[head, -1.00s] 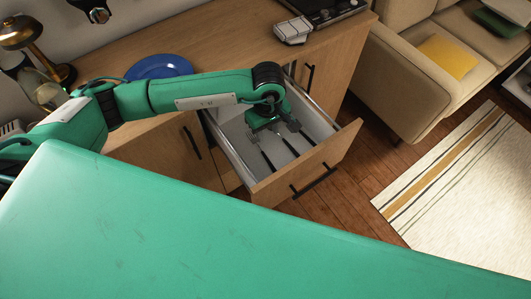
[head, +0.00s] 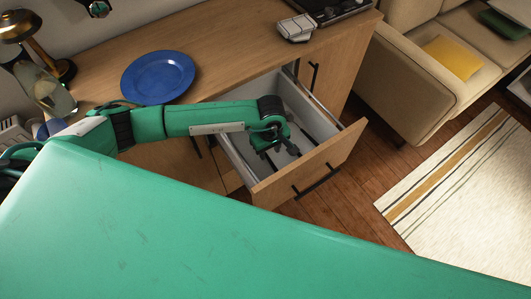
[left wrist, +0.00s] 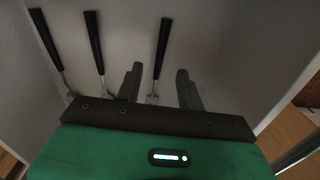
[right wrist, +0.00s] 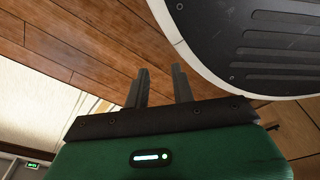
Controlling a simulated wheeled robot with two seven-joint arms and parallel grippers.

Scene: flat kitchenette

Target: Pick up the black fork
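Three utensils with black handles lie in the open drawer (head: 238,158). In the left wrist view these are the left one (left wrist: 47,33), the middle one (left wrist: 93,42) and the right one (left wrist: 163,44), each with a metal neck. The right one looks like a fork; its tines are partly hidden by my gripper. My left gripper (left wrist: 158,70) is open, with the right fork's metal part between its fingers, nearer the left finger. In the head view the left gripper (head: 280,142) is down in the drawer and covers part of the utensils. My right gripper (right wrist: 161,72) is open and empty.
A blue plate (head: 158,76) and a lamp (head: 28,35) are on the wooden counter (head: 225,50). The drawer walls surround my left gripper closely. A beige sofa (head: 415,90) and a striped rug (head: 470,190) are to the right.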

